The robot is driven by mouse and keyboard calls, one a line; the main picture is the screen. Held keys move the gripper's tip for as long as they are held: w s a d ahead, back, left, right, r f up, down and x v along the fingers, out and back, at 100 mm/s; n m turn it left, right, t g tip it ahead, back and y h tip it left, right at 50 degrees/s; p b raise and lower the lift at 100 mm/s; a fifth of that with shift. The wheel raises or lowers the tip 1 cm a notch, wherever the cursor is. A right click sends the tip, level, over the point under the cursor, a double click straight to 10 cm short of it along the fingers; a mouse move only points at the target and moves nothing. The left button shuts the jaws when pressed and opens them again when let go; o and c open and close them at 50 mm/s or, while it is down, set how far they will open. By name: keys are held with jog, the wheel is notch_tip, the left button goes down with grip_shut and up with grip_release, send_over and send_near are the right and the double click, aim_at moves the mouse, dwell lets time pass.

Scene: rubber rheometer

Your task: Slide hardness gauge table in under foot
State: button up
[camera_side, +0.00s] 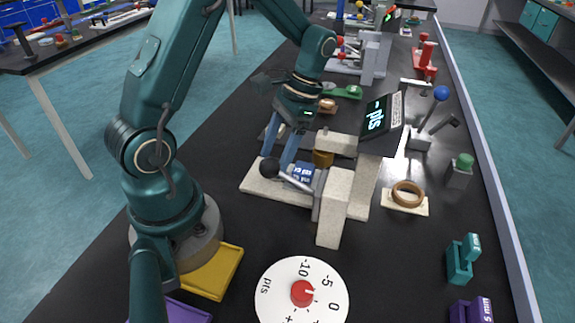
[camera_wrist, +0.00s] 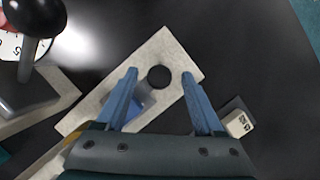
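The hardness gauge is a cream stand (camera_side: 335,205) with a tilted dark display (camera_side: 383,122) in the side view. Its pale base plate (camera_side: 260,188) reaches left towards my arm. A small blue block (camera_side: 302,172) with white marks sits by the column; blue also shows in the wrist view (camera_wrist: 134,108). A black round knob (camera_wrist: 159,77) stands on the pale slab (camera_wrist: 182,52) in the wrist view, between my fingertips. My gripper (camera_wrist: 160,73) is open, its blue fingers on either side of the knob and apart from it. The foot cannot be made out.
A lever with a black ball (camera_side: 269,168) juts out at the gauge's front; its ball is close in the wrist view (camera_wrist: 35,14). A white dial (camera_side: 275,300) and yellow tray (camera_side: 215,272) lie nearer. A brown ring (camera_side: 407,194) lies right. A small labelled block (camera_wrist: 238,124) is beside my fingers.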

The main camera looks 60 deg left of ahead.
jog(key=shift+v, duration=2.55)
